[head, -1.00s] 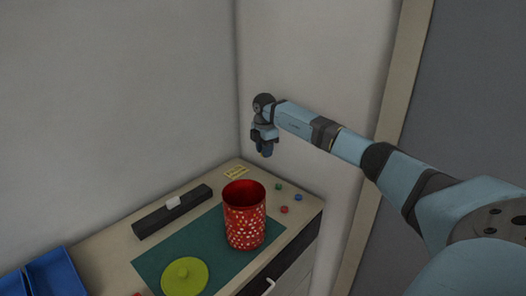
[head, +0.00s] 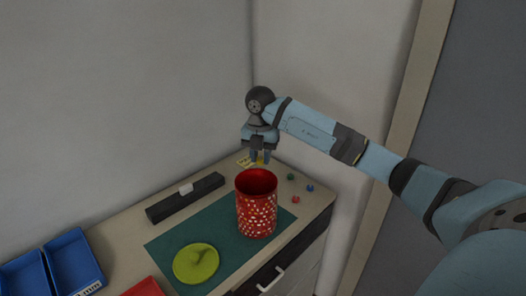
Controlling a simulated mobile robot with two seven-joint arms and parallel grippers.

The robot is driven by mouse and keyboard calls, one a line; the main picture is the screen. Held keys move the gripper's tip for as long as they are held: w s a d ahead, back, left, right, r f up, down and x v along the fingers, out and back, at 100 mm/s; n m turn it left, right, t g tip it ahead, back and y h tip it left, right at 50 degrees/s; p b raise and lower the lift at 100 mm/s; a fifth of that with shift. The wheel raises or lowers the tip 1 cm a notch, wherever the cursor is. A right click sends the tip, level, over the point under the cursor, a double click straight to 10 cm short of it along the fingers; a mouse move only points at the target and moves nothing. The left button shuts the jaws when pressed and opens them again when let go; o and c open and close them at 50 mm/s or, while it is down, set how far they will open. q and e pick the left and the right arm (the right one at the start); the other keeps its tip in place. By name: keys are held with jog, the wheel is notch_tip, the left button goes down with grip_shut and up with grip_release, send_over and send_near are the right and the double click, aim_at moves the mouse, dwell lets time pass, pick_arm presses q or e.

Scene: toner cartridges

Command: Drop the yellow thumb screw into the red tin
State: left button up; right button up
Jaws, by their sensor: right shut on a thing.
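The red tin (head: 257,213) with white specks stands upright and open on the green mat. My right gripper (head: 260,158) is above and just behind the tin's rim, fingers pointing down. It is shut on the yellow thumb screw, which is barely visible between the fingertips in front of a yellow note. No yellow screw shows among the small ones on the table. My left gripper is not in view.
A yellow-green lid (head: 196,263) lies on the green mat (head: 222,232). Red (head: 295,199), blue (head: 310,188) and green (head: 290,177) screws lie right of the tin. A black bar (head: 185,197) lies behind; blue trays (head: 74,262) and a red tray (head: 145,288) are at left.

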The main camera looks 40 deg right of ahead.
notch_tip(320, 180, down, 6)
jog(key=b, duration=0.3)
jog(key=shift+b, duration=0.35)
jog(key=shift+r, duration=0.1)
jog(key=o, duration=1)
jog(key=shift+r, duration=0.25)
notch_tip(320, 180, up, 13)
jog(key=shift+r, duration=0.15)
